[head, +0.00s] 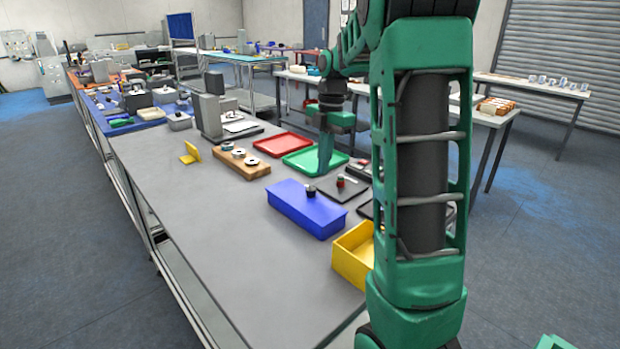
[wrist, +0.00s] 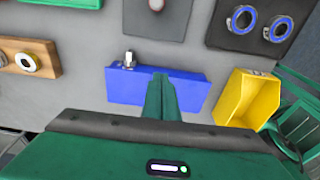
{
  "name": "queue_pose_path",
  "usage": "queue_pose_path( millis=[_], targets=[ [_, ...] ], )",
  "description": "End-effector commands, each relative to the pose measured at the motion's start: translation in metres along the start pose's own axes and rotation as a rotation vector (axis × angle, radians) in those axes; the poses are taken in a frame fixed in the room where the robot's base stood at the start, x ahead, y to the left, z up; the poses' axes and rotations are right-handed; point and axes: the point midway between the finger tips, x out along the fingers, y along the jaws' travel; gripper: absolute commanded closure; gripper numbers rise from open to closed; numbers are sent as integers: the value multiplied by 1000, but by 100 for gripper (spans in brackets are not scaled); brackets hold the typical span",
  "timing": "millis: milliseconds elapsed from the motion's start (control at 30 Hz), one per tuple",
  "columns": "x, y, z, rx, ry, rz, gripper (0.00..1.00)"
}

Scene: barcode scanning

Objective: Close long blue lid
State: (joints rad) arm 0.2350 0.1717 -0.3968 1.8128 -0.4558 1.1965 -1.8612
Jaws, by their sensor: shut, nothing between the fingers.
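A long blue box (head: 303,210) sits on the grey table, and its top looks flat and covered. It also shows in the wrist view (wrist: 190,90). A small dark and silver knob-like piece (head: 311,191) is at the box's far right edge; in the wrist view it (wrist: 128,60) is at the upper left corner. I cannot tell whether it is fixed to a lid. My gripper (head: 323,172) points down above the table near the far end of the box. Its fingers (wrist: 160,78) are shut and empty, and cover part of the box in the wrist view.
A yellow bin (head: 350,266) stands nearer than the blue box. Dark mats (head: 336,190) with small parts lie to the right. A green tray (head: 300,161), a red tray (head: 283,144) and a wooden board (head: 229,164) lie beyond. The table's left side (head: 190,215) is clear.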

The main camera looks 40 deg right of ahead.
Motion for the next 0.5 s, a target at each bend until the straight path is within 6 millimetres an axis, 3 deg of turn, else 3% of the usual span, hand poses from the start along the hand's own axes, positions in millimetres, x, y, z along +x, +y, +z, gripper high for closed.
queue_pose_path(
  millis=[33, 200, 500],
  targets=[
    [-2, -1, 15, 9, 0, -4, 100],
    [-13, -1, 46, 7, 0, -4, 100],
    [-25, 0, 77, 2, 1, -5, 100]
  ],
)
